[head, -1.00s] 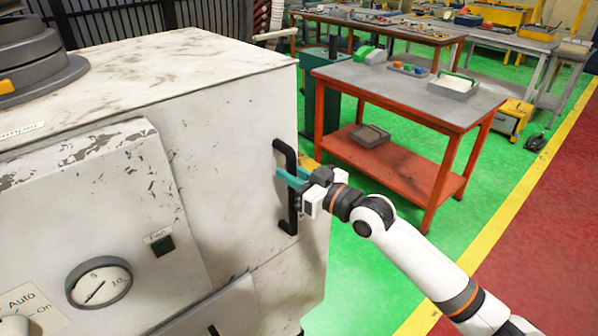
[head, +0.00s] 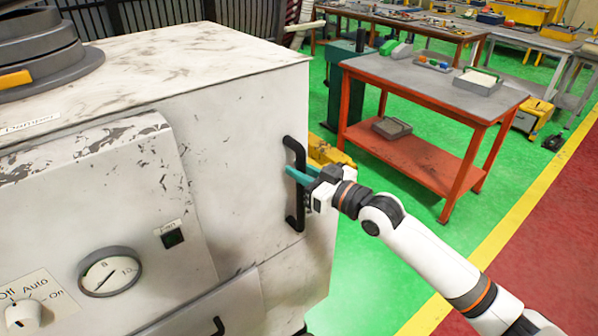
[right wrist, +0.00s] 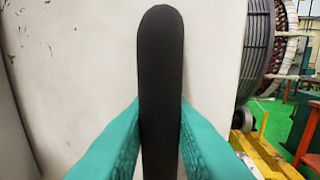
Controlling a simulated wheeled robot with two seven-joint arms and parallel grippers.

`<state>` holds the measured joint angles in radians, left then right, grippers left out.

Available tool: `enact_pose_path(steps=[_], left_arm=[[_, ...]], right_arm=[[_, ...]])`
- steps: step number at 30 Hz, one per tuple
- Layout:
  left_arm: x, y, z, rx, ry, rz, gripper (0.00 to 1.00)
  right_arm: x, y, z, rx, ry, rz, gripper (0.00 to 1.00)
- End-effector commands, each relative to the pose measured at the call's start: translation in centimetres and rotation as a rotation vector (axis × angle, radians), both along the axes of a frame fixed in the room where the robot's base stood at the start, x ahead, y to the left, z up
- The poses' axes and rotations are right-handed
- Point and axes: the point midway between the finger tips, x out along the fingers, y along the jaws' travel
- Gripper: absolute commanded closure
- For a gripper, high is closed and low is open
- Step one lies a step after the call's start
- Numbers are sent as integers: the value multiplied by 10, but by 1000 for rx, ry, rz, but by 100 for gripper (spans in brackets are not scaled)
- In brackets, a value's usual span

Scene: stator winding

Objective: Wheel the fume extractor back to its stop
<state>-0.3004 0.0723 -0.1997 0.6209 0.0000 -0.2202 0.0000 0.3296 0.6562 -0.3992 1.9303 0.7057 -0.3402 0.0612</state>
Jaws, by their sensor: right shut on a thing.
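The fume extractor (head: 235,130) is a large scuffed white cabinet filling the left of the head view, with a dial, a knob and a grey round collar on top. A black upright bar handle (head: 294,160) is on its right side. My right gripper (head: 300,176) has teal fingers shut around the handle's middle. In the right wrist view the black handle (right wrist: 161,80) runs upright between the two teal fingers, close in front of the white panel. My left gripper is not in view. The stop cannot be made out.
An orange-legged workbench (head: 425,80) with trays stands to the right beyond the cabinet. Green floor (head: 375,265) lies open beside the cabinet, bounded by a yellow line (head: 520,210) and red floor. A yellow object (head: 328,152) sits low behind the cabinet. A wound stator (right wrist: 268,50) shows in the right wrist view.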

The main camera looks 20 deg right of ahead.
Motion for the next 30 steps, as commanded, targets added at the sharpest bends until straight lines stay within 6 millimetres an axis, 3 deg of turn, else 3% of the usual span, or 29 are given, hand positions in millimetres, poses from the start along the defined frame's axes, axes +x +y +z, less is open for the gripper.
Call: enact_pose_path(steps=[5, 6, 10, 21, 30], left_arm=[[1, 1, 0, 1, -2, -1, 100], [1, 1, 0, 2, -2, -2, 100], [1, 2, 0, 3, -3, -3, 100], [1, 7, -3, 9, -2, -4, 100], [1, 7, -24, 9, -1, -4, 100]], right_arm=[[-2, 3, 0, 2, 0, 7, 100], [-2, 3, 0, 3, 1, 7, 79], [-2, 3, 0, 2, 0, 7, 60], [-7, -2, -2, 0, 1, 4, 60], [-58, -30, -6, -6, 2, 7, 60]])
